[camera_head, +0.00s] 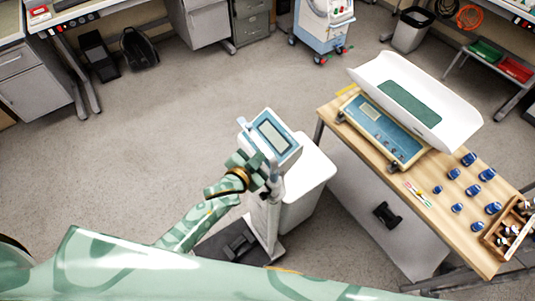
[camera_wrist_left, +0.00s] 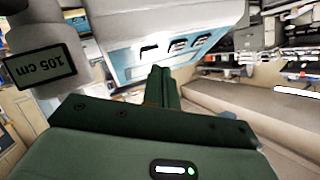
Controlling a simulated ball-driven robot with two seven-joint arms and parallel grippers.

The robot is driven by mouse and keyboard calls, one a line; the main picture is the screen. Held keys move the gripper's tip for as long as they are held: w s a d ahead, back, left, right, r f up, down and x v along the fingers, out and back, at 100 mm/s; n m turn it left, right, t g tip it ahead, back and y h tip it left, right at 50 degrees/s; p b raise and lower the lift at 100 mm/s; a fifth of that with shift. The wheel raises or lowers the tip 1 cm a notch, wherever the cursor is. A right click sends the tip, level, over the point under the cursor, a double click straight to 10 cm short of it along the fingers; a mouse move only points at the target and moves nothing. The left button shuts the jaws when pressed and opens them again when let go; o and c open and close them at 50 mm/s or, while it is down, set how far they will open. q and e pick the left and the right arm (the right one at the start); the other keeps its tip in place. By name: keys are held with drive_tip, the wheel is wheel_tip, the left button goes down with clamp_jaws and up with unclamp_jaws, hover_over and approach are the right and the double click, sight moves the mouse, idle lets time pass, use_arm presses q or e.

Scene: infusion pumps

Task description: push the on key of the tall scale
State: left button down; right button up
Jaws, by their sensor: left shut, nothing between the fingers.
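The tall scale (camera_head: 272,140) stands in the middle of the head view, with a tilted display head on a column above a low base. In the left wrist view its head (camera_wrist_left: 170,22) fills the top, with a blue strip (camera_wrist_left: 190,45) bearing a few dark marks; I cannot tell which is the on key. My left gripper (camera_head: 262,168) is at the lower left edge of the head in the head view. Its fingers are shut and empty (camera_wrist_left: 162,85), pointing towards the blue strip; contact cannot be told. My right gripper is not in view.
A wooden table (camera_head: 440,205) to the right holds a baby scale (camera_head: 385,125), several blue weights (camera_head: 470,160) and a wooden box (camera_head: 510,230). The floor (camera_head: 160,120) behind the tall scale is clear.

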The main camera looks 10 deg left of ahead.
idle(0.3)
use_arm(q)
drive_tip(key=shift+w+d+f+b, duration=0.1)
drive_tip(key=shift+f+b, duration=0.2)
drive_tip(key=shift+f, duration=0.05)
